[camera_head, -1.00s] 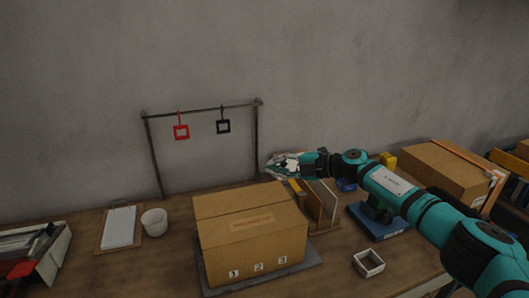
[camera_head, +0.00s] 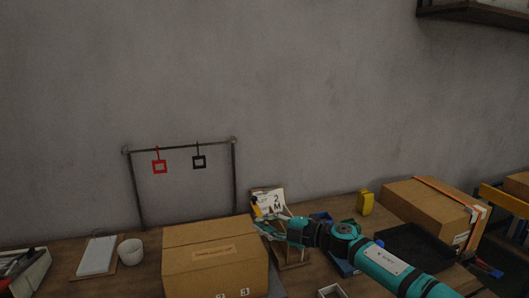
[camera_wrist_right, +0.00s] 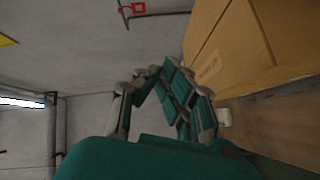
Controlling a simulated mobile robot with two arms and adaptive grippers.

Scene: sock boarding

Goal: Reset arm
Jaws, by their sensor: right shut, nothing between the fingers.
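My right gripper (camera_head: 268,226) is at the right end of the closed cardboard box (camera_head: 205,262) in the head view, in front of a small upright card holder (camera_head: 268,199) marked with a 2. In the right wrist view my right gripper (camera_wrist_right: 150,75) has its fingers together and holds nothing, with the box's side (camera_wrist_right: 225,45) close on the right. I cannot tell whether the gripper touches the box. My left gripper is not in view.
A black rack (camera_head: 130,190) holds a red square tag (camera_head: 159,167) and a black one (camera_head: 199,162). A strapped box (camera_head: 425,207), yellow object (camera_head: 365,202) and black tray (camera_head: 400,245) are right. A wall shelf (camera_head: 475,14) is upper right.

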